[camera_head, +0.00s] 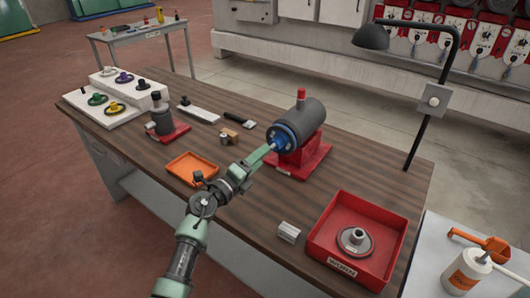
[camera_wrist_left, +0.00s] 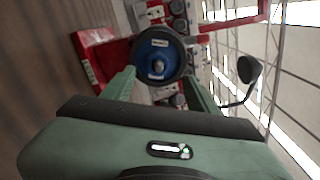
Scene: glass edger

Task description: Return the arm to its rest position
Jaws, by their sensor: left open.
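My left arm (camera_head: 212,200) reaches from the bottom of the head view over the wooden workbench (camera_head: 260,235). My left gripper (camera_head: 264,154) is just in front of the blue-faced wheel (camera_head: 283,138) on the grey edger motor (camera_head: 303,120). In the left wrist view, the fingers of my left gripper (camera_wrist_left: 158,77) are spread open. The dark-rimmed blue wheel (camera_wrist_left: 158,54) shows beyond and between them, with nothing seen held. I cannot tell whether a fingertip touches the wheel. My right gripper is in neither view.
An orange tray (camera_head: 192,170) lies left of my forearm. A red tray (camera_head: 316,241) holding a grey wheel (camera_head: 355,241) is at the right front, beside a small light block (camera_head: 289,232). A lamp (camera_head: 422,120) stands at the right edge. A dark cylinder on a red base (camera_head: 162,122) stands farther left.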

